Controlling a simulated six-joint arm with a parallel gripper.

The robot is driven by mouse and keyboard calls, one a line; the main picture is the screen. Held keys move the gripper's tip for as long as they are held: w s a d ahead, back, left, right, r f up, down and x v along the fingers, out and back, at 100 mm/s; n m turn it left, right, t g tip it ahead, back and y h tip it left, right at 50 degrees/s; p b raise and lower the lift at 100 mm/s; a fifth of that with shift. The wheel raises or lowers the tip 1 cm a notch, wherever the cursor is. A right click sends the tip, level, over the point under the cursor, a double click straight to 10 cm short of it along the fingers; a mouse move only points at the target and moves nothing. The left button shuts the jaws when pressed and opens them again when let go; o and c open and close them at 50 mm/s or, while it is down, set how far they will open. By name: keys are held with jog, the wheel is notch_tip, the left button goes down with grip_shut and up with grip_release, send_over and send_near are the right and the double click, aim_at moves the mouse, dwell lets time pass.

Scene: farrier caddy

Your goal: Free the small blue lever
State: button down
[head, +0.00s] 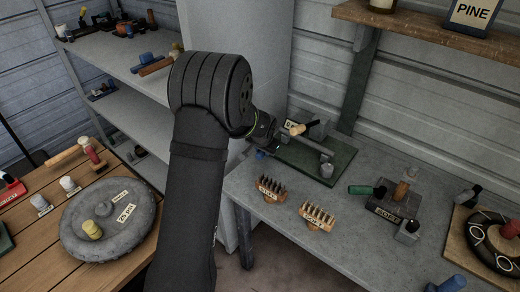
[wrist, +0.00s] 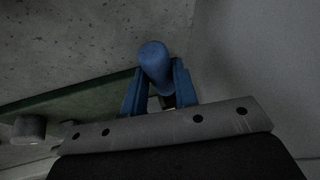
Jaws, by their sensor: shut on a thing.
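The small blue lever (wrist: 155,60) shows in the wrist view as a rounded blue knob. My gripper (wrist: 157,88) has its two blue fingers closed on either side of it. Only its rounded end shows clearly; its lower part is hidden between the fingers. In the head view a bit of blue shows under my gripper (head: 261,153), at the left end of the green board (head: 338,158) on the grey bench. My arm covers much of this spot, and I cannot tell lever from fingers there.
A grey post (head: 326,170) stands on the board's right part. A light-handled and a black-ended piece (head: 300,129) sit near my wrist. A dark box (head: 389,203) stands to the right. A white cabinet side (head: 240,50) rises behind my arm.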

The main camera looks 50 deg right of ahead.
jog(key=shift+s+d+n+t+y, duration=0.25)
jog(key=shift+s+n, duration=0.3)
jog(key=shift+n, duration=0.3)
jog(key=shift+s+d+n+t+y, duration=0.25)
jog(key=shift+s+n, duration=0.3)
jog(key=shift+n, duration=0.3)
jog(key=shift+s, duration=0.1)
jog(key=c, duration=1.1)
grip_release()
jog(key=shift+r, duration=0.15)
jog(key=s+a, duration=0.2)
jog(key=s, duration=0.1)
jog(key=s+a, duration=0.5)
jog(key=s, duration=0.2)
jog(key=shift+a+r, duration=0.2)
jog(key=shift+r, duration=0.15)
jog(key=shift+c, duration=0.3)
